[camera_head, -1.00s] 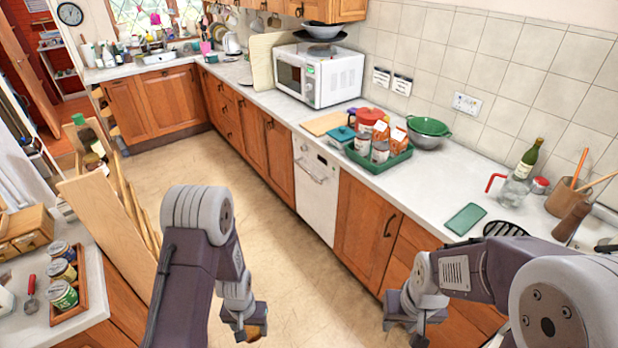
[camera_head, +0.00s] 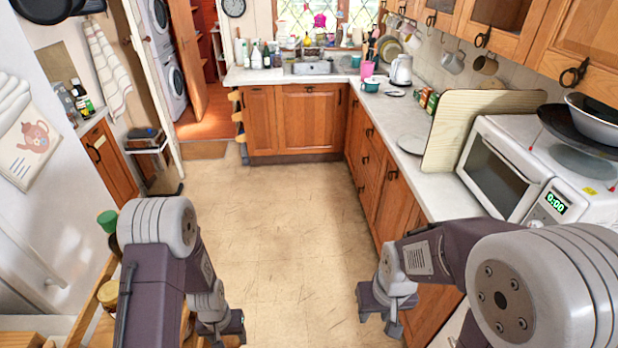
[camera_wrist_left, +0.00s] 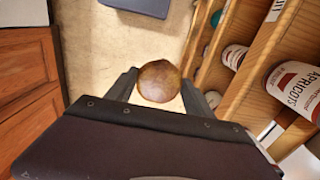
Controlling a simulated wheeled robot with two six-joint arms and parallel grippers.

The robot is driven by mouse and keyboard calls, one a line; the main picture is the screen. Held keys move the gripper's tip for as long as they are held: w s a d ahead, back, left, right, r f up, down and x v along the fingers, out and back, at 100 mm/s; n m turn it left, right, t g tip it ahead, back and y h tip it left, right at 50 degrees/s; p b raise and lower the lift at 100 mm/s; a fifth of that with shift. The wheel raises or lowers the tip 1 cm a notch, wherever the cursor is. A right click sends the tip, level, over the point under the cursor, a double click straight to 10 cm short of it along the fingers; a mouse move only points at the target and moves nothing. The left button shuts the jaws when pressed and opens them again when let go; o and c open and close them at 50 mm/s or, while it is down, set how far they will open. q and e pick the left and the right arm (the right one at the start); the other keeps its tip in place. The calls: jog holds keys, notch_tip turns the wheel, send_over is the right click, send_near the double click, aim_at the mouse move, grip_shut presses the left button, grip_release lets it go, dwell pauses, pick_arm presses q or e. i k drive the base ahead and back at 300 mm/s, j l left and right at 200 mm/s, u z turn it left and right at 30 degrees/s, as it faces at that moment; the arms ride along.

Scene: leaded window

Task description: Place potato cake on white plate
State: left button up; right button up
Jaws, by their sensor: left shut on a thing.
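The potato cake (camera_wrist_left: 160,81), round and brown, sits between the two dark fingers of my left gripper (camera_wrist_left: 158,88) in the left wrist view, held above the floor. In the head view my left gripper (camera_head: 224,328) hangs low at the bottom, and I cannot make out the cake there. A pale round plate (camera_head: 411,145) lies on the right counter, beside an upright cutting board; it looks white. It is far from both grippers. My right gripper (camera_head: 382,312) hangs near the right cabinets, with no held thing visible; its opening is unclear.
The floor (camera_head: 270,230) ahead is clear up to the sink cabinets (camera_head: 293,118). The right counter holds the cutting board (camera_head: 470,118), a microwave (camera_head: 510,175) and a kettle (camera_head: 401,70). A wooden shelf with jars (camera_wrist_left: 297,88) is close to my left gripper.

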aim_at(417, 145)
jog(key=i+j+z, duration=0.1)
jog(key=i+z, duration=0.2)
jog(key=i, duration=0.25)
jog(key=i+j+z, duration=0.25)
jog(key=i, duration=0.3)
jog(key=i+j+z, duration=0.3)
jog(key=i, duration=0.2)
jog(key=i+j+z, duration=0.25)
jog(key=i+j, duration=0.15)
jog(key=i, duration=0.1)
